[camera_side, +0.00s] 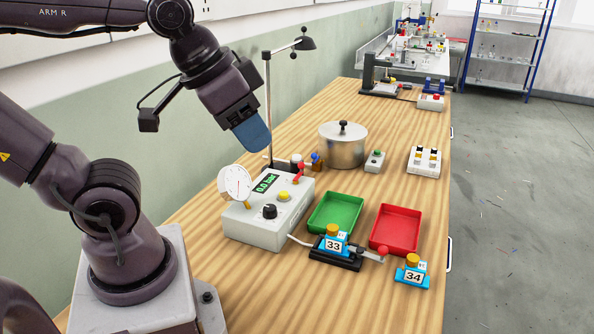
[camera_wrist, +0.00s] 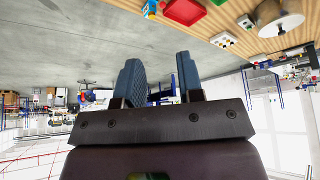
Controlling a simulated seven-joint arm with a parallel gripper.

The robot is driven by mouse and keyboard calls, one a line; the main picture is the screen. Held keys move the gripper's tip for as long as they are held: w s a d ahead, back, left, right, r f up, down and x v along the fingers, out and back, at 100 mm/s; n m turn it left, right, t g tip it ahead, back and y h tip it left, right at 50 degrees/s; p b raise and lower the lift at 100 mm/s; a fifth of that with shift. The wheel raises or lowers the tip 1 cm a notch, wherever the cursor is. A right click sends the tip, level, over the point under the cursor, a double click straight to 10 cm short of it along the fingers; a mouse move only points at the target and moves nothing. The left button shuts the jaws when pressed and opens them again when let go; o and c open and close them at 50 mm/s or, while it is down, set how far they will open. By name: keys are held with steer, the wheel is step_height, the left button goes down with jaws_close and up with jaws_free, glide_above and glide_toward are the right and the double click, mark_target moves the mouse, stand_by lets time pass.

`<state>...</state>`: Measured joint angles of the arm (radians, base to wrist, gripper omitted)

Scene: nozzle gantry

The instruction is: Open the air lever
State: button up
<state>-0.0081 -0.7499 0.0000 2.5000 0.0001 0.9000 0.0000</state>
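A light grey control box (camera_side: 262,225) stands on the wooden bench, with a round dial gauge (camera_side: 236,184), a green display (camera_side: 265,184) reading about 0.0 bar, a black knob and a yellow button. A small red lever (camera_side: 299,172) sits at its back right corner; I take it for the air lever, and its exact angle is hard to tell. My gripper (camera_side: 254,137) hangs in the air above and behind the box, apart from the lever. In the wrist view my gripper (camera_wrist: 161,80) has its two blue fingers apart with nothing between them. The lever is not seen there.
A thin lamp post (camera_side: 268,105) rises close beside my gripper. A steel pot (camera_side: 342,145) stands behind the box. Green (camera_side: 335,213) and red (camera_side: 396,230) trays and blue blocks marked 33 (camera_side: 333,243) and 34 (camera_side: 412,274) are to the right.

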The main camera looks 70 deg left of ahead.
steer(key=shift+w+a+f+n+g, duration=0.15)
steer(key=shift+a+f+n+g, duration=0.15)
steer(key=shift+a+f, duration=0.2)
steer(key=shift+w+a+f+n+g, duration=0.2)
steer(key=shift+a+f+n, duration=0.2)
steer(key=shift+a, duration=0.2)
jaws_close()
steer(key=w+a+f+n+h, duration=0.1)
steer(key=w+a+f+n, duration=0.2)
steer(key=a+n, duration=0.6)
steer(key=w+a+f+n+t+h, duration=0.1)
steer(key=a+f+n, duration=0.6)
steer(key=a, duration=0.9)
steer(key=w+a+f+n+t+h, duration=0.1)
steer(key=w+a+f+n, duration=0.4)
steer(key=a+n, duration=0.7)
steer(key=shift+a+h, duration=0.15)
steer(key=shift+h, duration=0.55)
